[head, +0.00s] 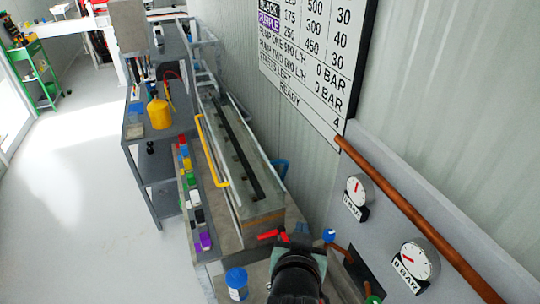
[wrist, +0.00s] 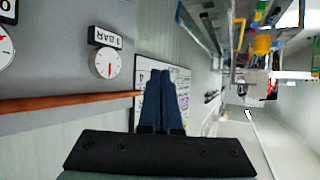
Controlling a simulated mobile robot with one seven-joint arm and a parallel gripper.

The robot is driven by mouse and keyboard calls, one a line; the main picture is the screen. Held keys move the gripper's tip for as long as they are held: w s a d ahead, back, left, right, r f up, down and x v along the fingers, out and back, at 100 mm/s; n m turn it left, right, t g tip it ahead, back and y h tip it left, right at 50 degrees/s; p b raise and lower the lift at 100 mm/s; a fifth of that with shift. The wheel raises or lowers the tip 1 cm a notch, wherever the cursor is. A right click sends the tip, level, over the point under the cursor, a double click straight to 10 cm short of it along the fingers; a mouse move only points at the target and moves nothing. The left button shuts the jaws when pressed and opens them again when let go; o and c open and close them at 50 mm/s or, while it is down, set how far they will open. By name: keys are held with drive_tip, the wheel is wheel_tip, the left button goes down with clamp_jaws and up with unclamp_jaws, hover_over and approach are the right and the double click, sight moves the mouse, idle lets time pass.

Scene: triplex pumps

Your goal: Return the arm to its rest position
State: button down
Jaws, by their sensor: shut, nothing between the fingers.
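My arm rises from the bottom of the head view, seen from above and behind. My gripper shows in the wrist view (wrist: 162,100), where its two dark blue fingers lie together with nothing between them. It is in free air in front of the wall, and the wrist picture is turned on its side. In the head view the fingertips are hard to make out behind the dark wrist.
A bench with a yellow rail (head: 208,150) and several coloured blocks (head: 186,165) runs along the wall. A blue can (head: 237,281) stands left of my arm. Two gauges (head: 415,260) and a copper pipe (head: 420,217) are at right. Open floor (head: 75,190) lies left.

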drive_tip(key=a+r+n+t+b, duration=0.15)
drive_tip(key=r+t, duration=0.25)
drive_tip(key=r, duration=0.9)
drive_tip(key=a+r+t+b, duration=0.15)
drive_tip(key=r+t, duration=0.25)
drive_tip(key=r, duration=1)
drive_tip(key=s+a+r+t+y, duration=0.1)
drive_tip(key=s+r+t, duration=0.2)
drive_tip(key=s+r, duration=0.2)
drive_tip(key=s+a+r+n+t+y, duration=0.1)
drive_tip(key=s+r+t, duration=0.3)
drive_tip(key=r, duration=0.8)
drive_tip(key=shift+s+a+b, duration=0.35)
drive_tip(key=shift+s+a, duration=0.4)
drive_tip(key=shift+s, duration=0.35)
